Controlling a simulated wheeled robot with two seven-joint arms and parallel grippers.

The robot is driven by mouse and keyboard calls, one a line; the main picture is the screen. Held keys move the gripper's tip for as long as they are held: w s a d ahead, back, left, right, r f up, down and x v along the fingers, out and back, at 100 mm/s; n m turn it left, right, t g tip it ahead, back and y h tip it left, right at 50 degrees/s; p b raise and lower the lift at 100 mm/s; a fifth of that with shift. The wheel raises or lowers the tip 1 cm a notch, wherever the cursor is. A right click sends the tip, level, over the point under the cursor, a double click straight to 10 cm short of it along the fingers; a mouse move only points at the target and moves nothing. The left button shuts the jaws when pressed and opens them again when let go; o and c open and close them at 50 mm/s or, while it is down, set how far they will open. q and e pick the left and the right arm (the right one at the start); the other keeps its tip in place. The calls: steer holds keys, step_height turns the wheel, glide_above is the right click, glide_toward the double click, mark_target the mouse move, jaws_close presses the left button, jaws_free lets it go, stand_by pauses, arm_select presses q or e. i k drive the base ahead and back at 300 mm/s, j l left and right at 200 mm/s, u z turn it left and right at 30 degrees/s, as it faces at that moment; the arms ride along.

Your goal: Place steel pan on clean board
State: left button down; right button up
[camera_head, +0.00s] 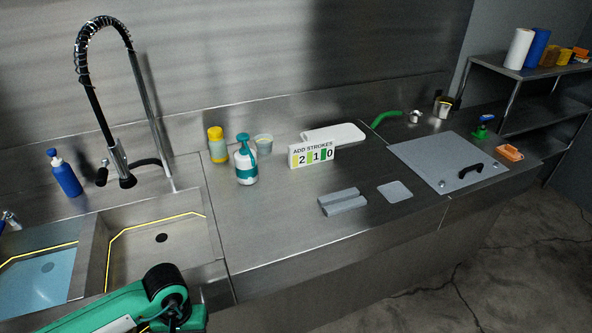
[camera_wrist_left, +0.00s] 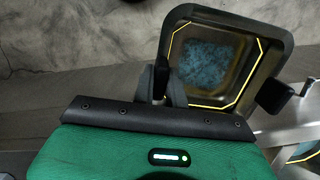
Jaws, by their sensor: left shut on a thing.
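My left gripper (camera_wrist_left: 163,86) is shut at the near left edge of a square steel pan (camera_wrist_left: 246,34), seen in the left wrist view. The pan has rounded corners, a yellow line inside and a speckled blue patch on its bottom. Concrete floor shows beyond it. A black part sticks out at its right. The exact grip is partly hidden. In the head view only my green left arm shows at the bottom left; the pan is not seen there. A white board (camera_head: 335,133) lies at the back of the counter. My right gripper is not in view.
A grey panel (camera_head: 420,155) with a black handle lies at the right. Sinks (camera_head: 160,220) are left.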

mark_target(374, 165)
steer(key=l+z, duration=0.1)
steer(key=l, duration=0.3)
steer(key=i+l+z, duration=0.15)
steer(key=l, duration=0.25)
steer(key=i+l+z, duration=0.1)
steer(key=l, duration=0.3)
steer(key=i+l+z, duration=0.15)
steer(key=l, duration=0.25)
steer(key=l+z, duration=0.1)
steer(key=l, duration=0.3)
steer(key=i, duration=0.05)
